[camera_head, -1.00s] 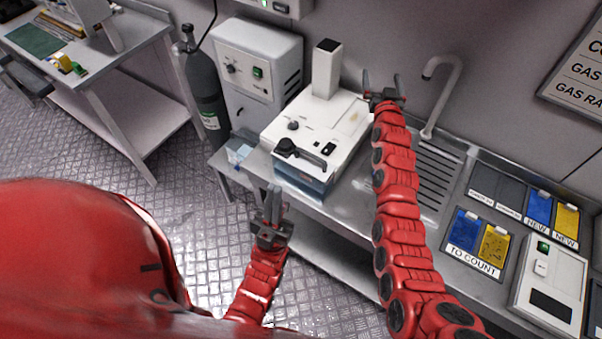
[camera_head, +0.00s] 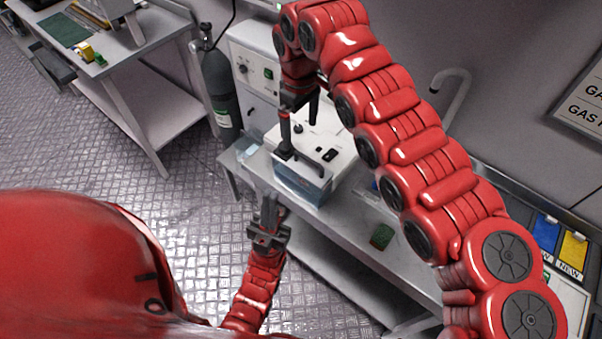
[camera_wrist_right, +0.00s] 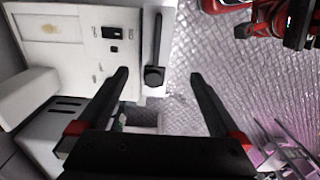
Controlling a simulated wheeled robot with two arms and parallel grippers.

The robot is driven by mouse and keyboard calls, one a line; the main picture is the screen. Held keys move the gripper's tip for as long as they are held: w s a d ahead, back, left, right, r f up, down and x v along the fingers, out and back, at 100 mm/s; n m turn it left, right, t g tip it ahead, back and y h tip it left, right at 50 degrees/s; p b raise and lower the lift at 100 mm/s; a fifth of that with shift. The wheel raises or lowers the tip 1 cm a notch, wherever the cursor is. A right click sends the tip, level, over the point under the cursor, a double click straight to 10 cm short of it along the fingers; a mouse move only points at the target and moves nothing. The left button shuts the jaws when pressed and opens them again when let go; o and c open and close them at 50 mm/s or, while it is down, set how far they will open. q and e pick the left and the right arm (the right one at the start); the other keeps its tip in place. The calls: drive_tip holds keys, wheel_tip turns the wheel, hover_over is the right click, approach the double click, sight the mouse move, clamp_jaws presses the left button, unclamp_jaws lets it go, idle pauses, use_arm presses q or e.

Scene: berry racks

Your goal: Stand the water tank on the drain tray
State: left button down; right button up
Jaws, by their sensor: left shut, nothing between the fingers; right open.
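The water tank (camera_head: 300,186) appears as a bluish, see-through box low at the front of the white machine (camera_head: 338,163). My right gripper (camera_head: 299,130) is open and points down over the machine's front top. In the right wrist view its fingers (camera_wrist_right: 158,75) are spread, with a black handle (camera_wrist_right: 157,45) between and beyond them; they are not seen gripping it. My left gripper (camera_head: 269,208) is shut and empty, just in front of and below the tank, apart from it. The drain tray is hidden behind my right arm in the head view.
A grey gas cylinder (camera_head: 222,95) and a control cabinet (camera_head: 250,70) stand left of and behind the machine. A curved tap (camera_head: 455,90) rises behind my right arm. The metal bench (camera_head: 345,228) has clear room right of the tank. A side table (camera_head: 150,85) stands at the left.

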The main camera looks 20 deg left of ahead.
drive_tip(key=p, duration=0.3)
hover_over(301, 163)
drive_tip(key=f, duration=0.9)
drive_tip(key=shift+s+f, duration=0.1)
drive_tip(key=shift+s, duration=0.25)
drive_tip(key=shift+w+f+p, duration=0.1)
drive_tip(key=shift+f+p, duration=0.45)
drive_tip(key=shift+p, duration=0.05)
drive_tip(key=f+p, duration=0.1)
drive_tip(key=f, duration=0.2)
drive_tip(key=shift+w+f, duration=0.2)
drive_tip(key=shift+f, duration=0.5)
drive_tip(key=shift+c, duration=0.2)
clamp_jaws()
